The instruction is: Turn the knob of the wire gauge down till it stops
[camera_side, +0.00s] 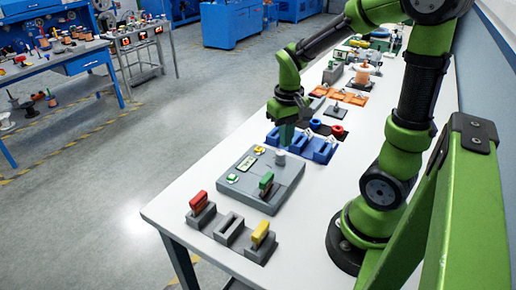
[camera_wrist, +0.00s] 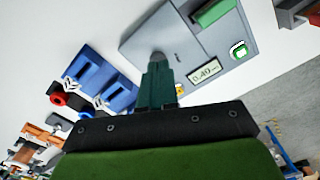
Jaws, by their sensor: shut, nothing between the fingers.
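The wire gauge (camera_side: 245,191) is a flat grey box on the white table. Its small display (camera_wrist: 205,72) seems to read 0.40 in the wrist view. Its grey round knob (camera_side: 281,157) stands at the corner nearest my gripper, and its top shows in the wrist view (camera_wrist: 158,56). My gripper (camera_side: 286,145) points down with its dark green fingers shut and empty. The fingertips are right by the knob, seemingly just above it; I cannot tell whether they touch. In the wrist view the fingers (camera_wrist: 157,82) hide part of the knob.
On the gauge sit a green button (camera_side: 232,178), a yellow button (camera_side: 259,149) and a green-topped block (camera_side: 266,182). Blue holders (camera_side: 318,149) stand close behind the gripper. Grey blocks with red (camera_side: 198,200) and yellow (camera_side: 261,233) pieces stand in front.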

